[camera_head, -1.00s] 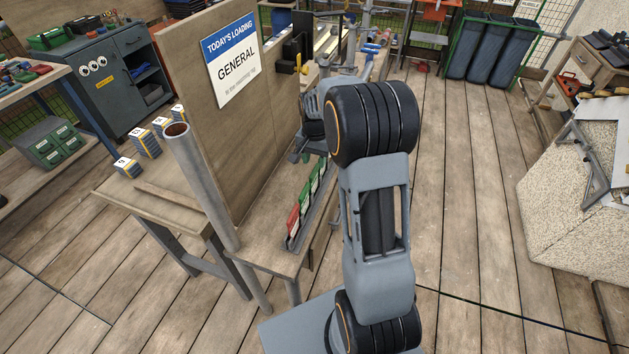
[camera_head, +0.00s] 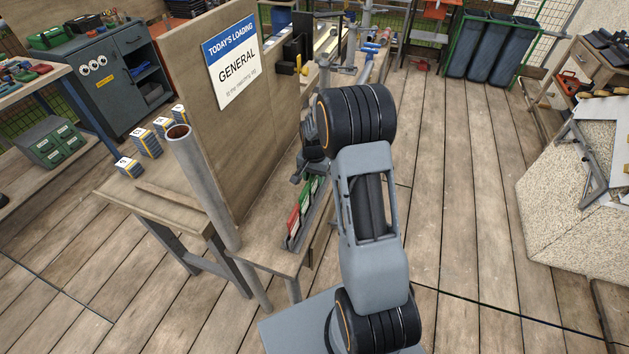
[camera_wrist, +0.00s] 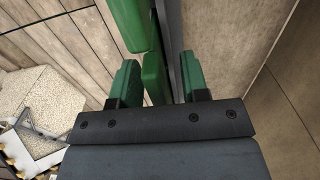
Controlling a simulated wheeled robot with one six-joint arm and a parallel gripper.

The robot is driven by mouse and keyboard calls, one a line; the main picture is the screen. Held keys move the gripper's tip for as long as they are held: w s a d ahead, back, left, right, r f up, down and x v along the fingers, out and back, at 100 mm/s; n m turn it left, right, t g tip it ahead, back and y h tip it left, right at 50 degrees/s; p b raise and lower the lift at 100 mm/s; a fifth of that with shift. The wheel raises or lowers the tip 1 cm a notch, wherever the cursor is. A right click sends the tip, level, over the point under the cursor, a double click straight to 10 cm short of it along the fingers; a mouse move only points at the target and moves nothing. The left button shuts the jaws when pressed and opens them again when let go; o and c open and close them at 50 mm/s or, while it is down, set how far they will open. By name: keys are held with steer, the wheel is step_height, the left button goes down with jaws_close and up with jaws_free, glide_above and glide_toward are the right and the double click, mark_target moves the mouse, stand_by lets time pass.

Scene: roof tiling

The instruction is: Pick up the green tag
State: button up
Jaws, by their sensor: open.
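A dark tag rack (camera_head: 310,222) on the narrow bench holds a red tag (camera_head: 293,222) at the near end and a green tag (camera_head: 305,202) behind it. More green shows behind that, partly hidden by my arm. In the wrist view, my gripper (camera_wrist: 160,80) is open, with a green-faced finger on each side. A green piece (camera_wrist: 155,76) shows between the fingers, and another green piece (camera_wrist: 130,24) lies beyond it. I cannot tell whether the fingers touch either. In the head view my gripper is at the rack's far end, mostly hidden.
An upright wooden board (camera_head: 240,130) with a loading sign (camera_head: 231,60) stands close left of the rack. A metal pipe (camera_head: 203,185) rises at its near end. Small boxes (camera_head: 146,143) stand on the bench left of it. The floor to the right is open.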

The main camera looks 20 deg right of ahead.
jaws_close()
steer(key=shift+r, duration=0.1)
stand_by(0.4)
step_height(320, 180, up, 18)
steer(key=b, duration=0.1)
stand_by(0.6)
